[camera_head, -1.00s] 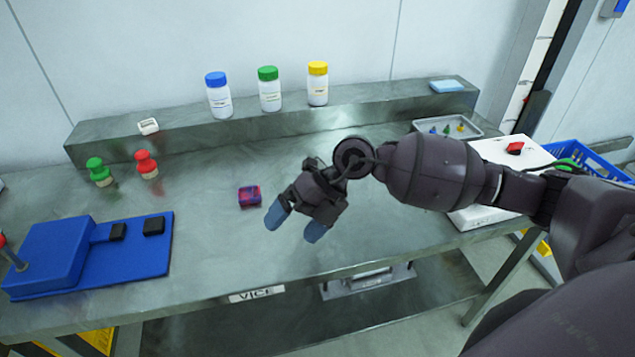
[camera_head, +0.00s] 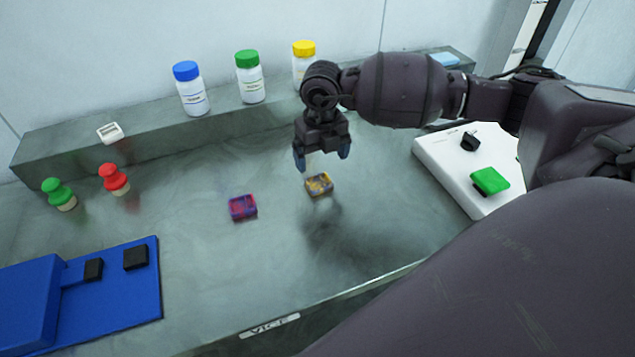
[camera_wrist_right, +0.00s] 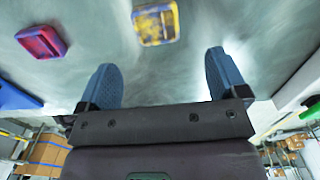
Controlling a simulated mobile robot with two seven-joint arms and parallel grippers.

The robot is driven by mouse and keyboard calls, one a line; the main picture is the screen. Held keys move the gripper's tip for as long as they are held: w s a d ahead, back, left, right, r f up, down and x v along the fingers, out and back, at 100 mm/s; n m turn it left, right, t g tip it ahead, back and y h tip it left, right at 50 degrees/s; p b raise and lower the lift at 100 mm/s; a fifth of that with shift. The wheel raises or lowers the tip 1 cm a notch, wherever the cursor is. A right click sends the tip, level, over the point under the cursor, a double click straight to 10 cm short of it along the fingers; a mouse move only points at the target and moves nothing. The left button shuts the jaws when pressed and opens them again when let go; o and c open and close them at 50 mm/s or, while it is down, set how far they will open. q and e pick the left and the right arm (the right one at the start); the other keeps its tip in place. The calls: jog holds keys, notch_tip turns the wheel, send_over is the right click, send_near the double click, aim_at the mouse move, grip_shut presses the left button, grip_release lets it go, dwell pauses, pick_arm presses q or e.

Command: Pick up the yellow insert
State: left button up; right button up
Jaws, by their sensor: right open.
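The yellow insert (camera_head: 319,184) is a small yellow block with purple-blue patches lying on the steel table. It also shows in the right wrist view (camera_wrist_right: 156,23), ahead of and between my fingertips. My right gripper (camera_head: 322,158) is open and empty, pointing down just above and behind the yellow insert in the head view. In the wrist view its two blue fingers (camera_wrist_right: 166,75) are spread apart, with the insert beyond them and not touched. My left gripper is not in view.
A red-purple insert (camera_head: 242,207) lies left of the yellow one. A white device with a green button (camera_head: 490,181) stands at right, a blue fixture (camera_head: 120,290) at front left. Green (camera_head: 58,192) and red stamps (camera_head: 113,179) and capped bottles (camera_head: 190,90) stand behind.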

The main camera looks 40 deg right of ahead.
aim_at(320, 185)
notch_tip(320, 185, down, 2)
jog(key=shift+f, duration=0.55)
notch_tip(320, 185, down, 4)
jog(key=shift+a+f, duration=0.15)
jog(key=shift+f, duration=0.1)
jog(key=c, duration=1)
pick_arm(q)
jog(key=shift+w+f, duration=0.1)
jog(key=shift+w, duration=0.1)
